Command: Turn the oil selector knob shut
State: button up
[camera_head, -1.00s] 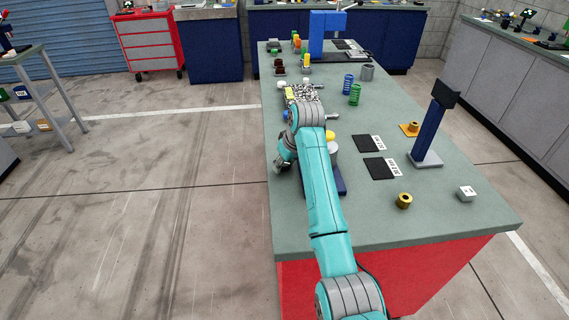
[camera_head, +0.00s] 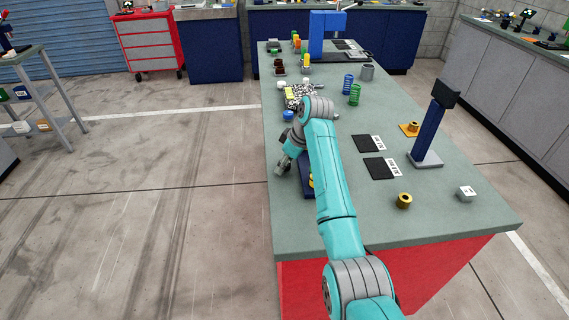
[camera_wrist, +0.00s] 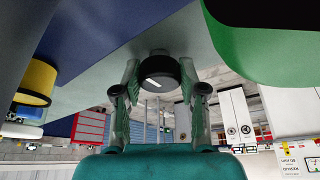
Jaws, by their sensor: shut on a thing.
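A round black knob (camera_wrist: 160,66) with a white mark on its face shows in the wrist view. It sits between the two fingers of my gripper (camera_wrist: 158,84), which are closed on its sides. The white mark is tilted. In the head view my gripper (camera_head: 286,164) is at the left edge of the green-topped bench, beside a dark blue base mostly covered by my arm. The knob cannot be made out in the head view.
In the wrist view a yellow cylinder (camera_wrist: 36,82) is at the left and a large green part (camera_wrist: 270,45) is close at the upper right. On the bench (camera_head: 390,225) stand a blue post (camera_head: 428,132), dark mats and a brass bushing (camera_head: 404,201).

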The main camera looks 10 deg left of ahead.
jog(key=o, duration=0.8)
jog(key=shift+o, duration=0.2)
jog(key=v, duration=1.2)
jog(key=shift+d, duration=0.1)
